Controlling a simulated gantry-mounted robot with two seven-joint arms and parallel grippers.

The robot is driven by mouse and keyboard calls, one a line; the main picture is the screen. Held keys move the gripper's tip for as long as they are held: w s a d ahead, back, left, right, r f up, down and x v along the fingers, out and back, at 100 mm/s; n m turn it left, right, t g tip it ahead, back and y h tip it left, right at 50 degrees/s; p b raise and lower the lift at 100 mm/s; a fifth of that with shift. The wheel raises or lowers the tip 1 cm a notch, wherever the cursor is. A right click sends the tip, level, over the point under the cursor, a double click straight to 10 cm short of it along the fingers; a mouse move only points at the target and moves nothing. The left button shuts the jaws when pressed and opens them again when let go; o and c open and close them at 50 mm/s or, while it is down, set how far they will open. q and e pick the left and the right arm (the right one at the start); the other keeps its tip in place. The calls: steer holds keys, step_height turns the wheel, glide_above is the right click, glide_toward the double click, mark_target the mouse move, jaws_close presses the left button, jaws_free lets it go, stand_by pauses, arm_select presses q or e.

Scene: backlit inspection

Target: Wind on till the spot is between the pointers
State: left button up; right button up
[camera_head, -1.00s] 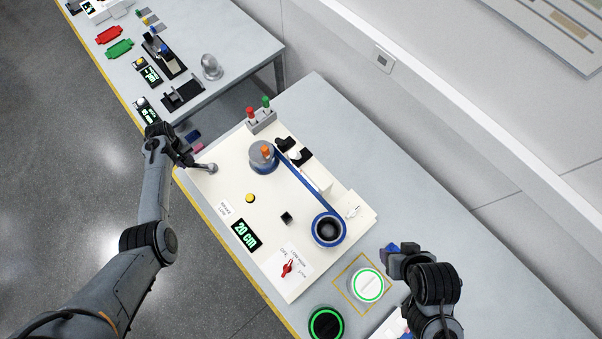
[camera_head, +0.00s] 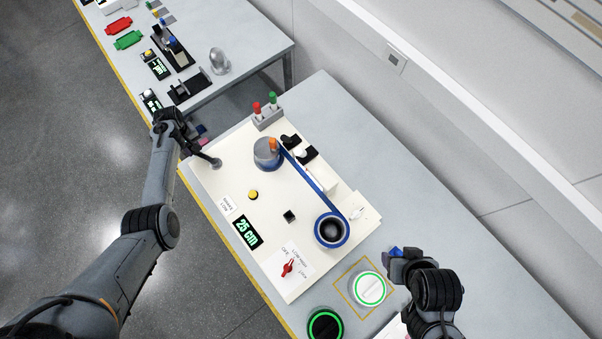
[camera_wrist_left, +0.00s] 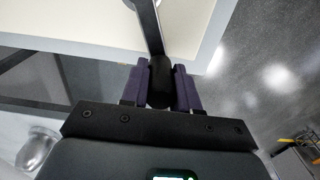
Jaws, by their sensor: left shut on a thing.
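A cream winding board lies on the table (camera_head: 380,140). Its crank (camera_head: 216,163) is at the left edge, with a dark handle (camera_wrist_left: 160,82). My left gripper (camera_head: 190,145) is shut on that handle; its purple pads also show in the left wrist view (camera_wrist_left: 160,88). A blue band (camera_head: 310,180) runs from the grey-and-blue spool (camera_head: 267,152) to the blue reel (camera_head: 332,230). Black parts (camera_head: 304,153), possibly the pointers, stand beside the band. I cannot make out a spot.
A red-handled switch (camera_head: 287,268) and yellow button (camera_head: 253,194) are on the board. A white button (camera_head: 370,288) and a black one (camera_head: 325,324), both ringed green, stand at the front right. A red and green lamp block (camera_head: 267,116) stands behind.

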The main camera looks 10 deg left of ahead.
arm_select(q)
steer(key=shift+w, duration=0.1)
stand_by(0.3)
steer(key=shift+w+d+b, duration=0.1)
steer(key=shift+w+b, duration=0.1)
steer(key=shift+b, duration=0.1)
steer(key=shift+w, duration=0.2)
steer(key=shift+w+d, duration=0.15)
